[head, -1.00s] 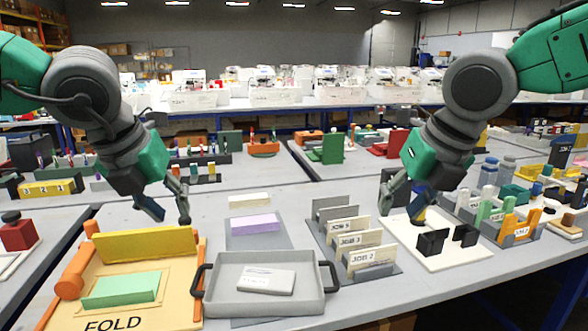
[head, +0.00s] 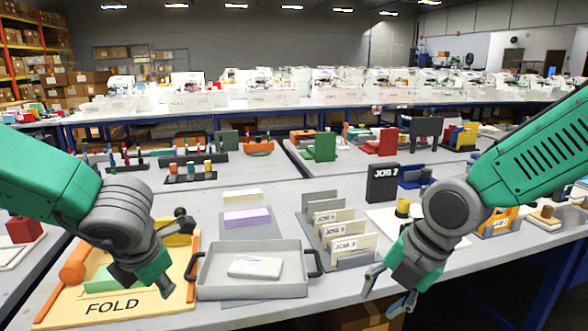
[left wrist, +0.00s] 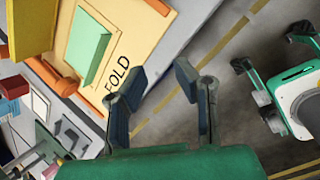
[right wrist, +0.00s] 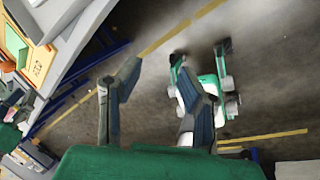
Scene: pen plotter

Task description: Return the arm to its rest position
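My left gripper (head: 148,282) hangs over the orange fold board (head: 112,308) in the head view, partly hidden by its own wrist. In the left wrist view its fingers (left wrist: 160,68) are apart with nothing between them, beside the board's edge and above the floor. My right gripper (head: 388,292) is at the table's front edge, in front of the job card rack. In the right wrist view its fingers (right wrist: 158,66) are apart and empty, with floor beyond them. Both forearms slope down and inward.
A grey tray (head: 207,288) holding a white stack (head: 256,267) stands between the grippers. A rack of job cards (head: 345,243), a black JOB 7 holder (head: 382,184) and a lilac pad (head: 247,218) stand on the table (head: 290,199). Open floor (left wrist: 235,75) lies before the table.

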